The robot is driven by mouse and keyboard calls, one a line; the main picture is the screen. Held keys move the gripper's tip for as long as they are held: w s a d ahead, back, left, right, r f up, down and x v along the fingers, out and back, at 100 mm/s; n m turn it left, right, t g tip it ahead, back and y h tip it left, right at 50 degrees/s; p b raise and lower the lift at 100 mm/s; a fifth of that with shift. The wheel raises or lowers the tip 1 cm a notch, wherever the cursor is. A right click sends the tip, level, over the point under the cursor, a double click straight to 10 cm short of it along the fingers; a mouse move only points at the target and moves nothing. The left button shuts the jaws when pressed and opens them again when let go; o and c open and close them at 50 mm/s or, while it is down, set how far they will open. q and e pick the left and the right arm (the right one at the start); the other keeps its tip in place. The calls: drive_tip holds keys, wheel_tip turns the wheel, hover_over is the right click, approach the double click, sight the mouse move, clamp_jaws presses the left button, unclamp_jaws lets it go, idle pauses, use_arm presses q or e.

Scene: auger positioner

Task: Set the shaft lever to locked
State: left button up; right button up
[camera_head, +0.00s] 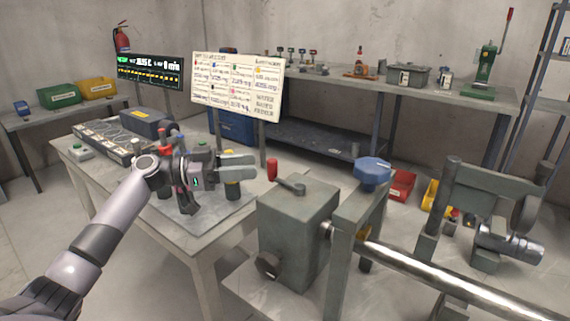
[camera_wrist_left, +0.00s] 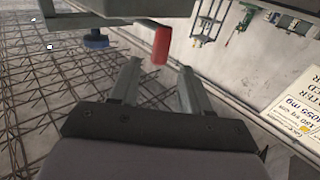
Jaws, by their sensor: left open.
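The shaft lever has a red grip (camera_head: 271,170) and a dark grey arm (camera_head: 293,187) on top of a grey-green housing (camera_head: 298,225). The red grip stands at the housing's left end. My left gripper (camera_head: 256,166) is open and empty, left of the red grip, with its fingers pointing toward it. In the left wrist view, the red grip (camera_wrist_left: 161,44) lies just past the gap between the open fingertips (camera_wrist_left: 158,68), apart from both. No lock marking is readable. My right gripper is not in view.
A polished shaft (camera_head: 440,272) runs right from the housing. A blue knob (camera_head: 372,169) tops the upright beside it. A worktable (camera_head: 185,225) with several tools lies under my left gripper. A whiteboard (camera_head: 238,85) stands behind.

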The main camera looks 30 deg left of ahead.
sight(273, 180)
use_arm(q)
drive_tip(key=shift+p+x, duration=0.9)
drive_tip(key=shift+x, duration=2.25)
drive_tip(key=shift+f, duration=0.1)
clamp_jaws()
